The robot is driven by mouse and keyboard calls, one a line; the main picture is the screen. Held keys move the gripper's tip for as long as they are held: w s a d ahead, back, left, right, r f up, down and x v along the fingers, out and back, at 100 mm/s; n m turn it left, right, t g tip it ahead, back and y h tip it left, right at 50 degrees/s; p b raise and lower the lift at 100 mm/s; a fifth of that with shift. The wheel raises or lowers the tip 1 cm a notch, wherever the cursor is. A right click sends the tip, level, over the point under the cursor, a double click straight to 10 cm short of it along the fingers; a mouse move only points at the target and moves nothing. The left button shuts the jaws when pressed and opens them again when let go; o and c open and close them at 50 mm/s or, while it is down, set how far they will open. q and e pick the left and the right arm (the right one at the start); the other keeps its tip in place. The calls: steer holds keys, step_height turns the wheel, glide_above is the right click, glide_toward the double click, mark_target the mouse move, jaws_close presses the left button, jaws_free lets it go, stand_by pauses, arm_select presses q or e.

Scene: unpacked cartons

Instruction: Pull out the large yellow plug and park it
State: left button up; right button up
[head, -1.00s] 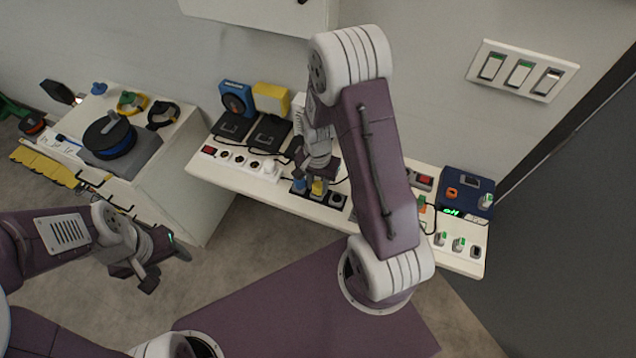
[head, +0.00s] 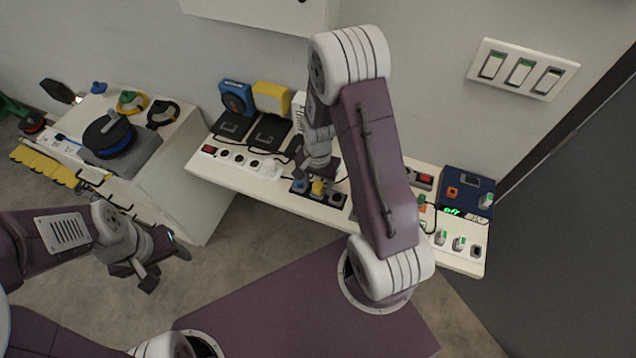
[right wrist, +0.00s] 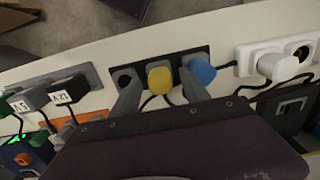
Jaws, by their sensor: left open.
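The yellow plug (head: 318,188) sits in the middle socket of a dark three-socket block (right wrist: 172,58), with its cord running off. It also shows in the right wrist view (right wrist: 160,79). A blue plug (right wrist: 200,71) fills the socket on one side; the socket (right wrist: 124,78) on the other side is empty. My right gripper (right wrist: 158,88) is over the block, its fingers apart on either side of the yellow plug, with a visible gap on the empty-socket side. My left gripper (head: 148,275) is open and empty, in front of the white cabinet, far from the plug.
A white power strip (right wrist: 275,60) with a white plug lies beside the block. Yellow (head: 271,98) and blue (head: 236,97) devices stand behind. Cords cross the white shelf (head: 225,176).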

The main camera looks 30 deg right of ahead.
mark_target(317, 185)
steer(key=shift+r, duration=0.1)
step_height(317, 185, up, 9)
steer(key=shift+f, duration=0.1)
stand_by(0.3)
steer(key=shift+w+a, duration=0.1)
steer(key=s+a+r+n+t, duration=0.1)
steer(key=s+a+r+n, duration=0.2)
steer(key=s+n, duration=0.5)
steer(key=shift+s+a+n, duration=0.25)
steer(key=shift+a+n, duration=0.55)
steer(key=shift+n, duration=0.1)
